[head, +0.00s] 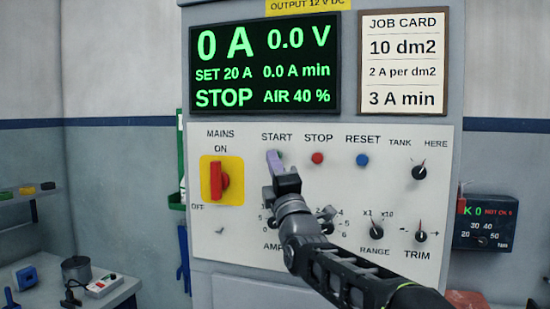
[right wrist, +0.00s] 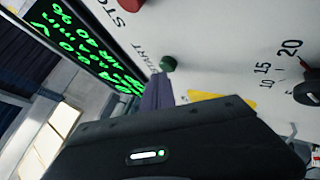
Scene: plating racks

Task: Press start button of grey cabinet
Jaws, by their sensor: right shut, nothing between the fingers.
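The grey cabinet (head: 330,270) stands in front of me with a white control panel (head: 300,185). The green start button (right wrist: 168,63) shows in the right wrist view, just past the tips of my right gripper. In the head view my right gripper (head: 275,161) covers most of the button under the START label. The gripper is shut and empty, its fingers pointing at the button. I cannot tell whether the tips touch it. The cabinet display (head: 265,68) reads STOP, 0 A and 0.0 V. My left gripper is not in view.
A red stop button (head: 317,158) and a blue reset button (head: 362,160) sit to the right. The red mains switch (head: 217,181) on a yellow plate is to the left, its handle upright. Knobs line the lower panel, some partly behind my arm.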

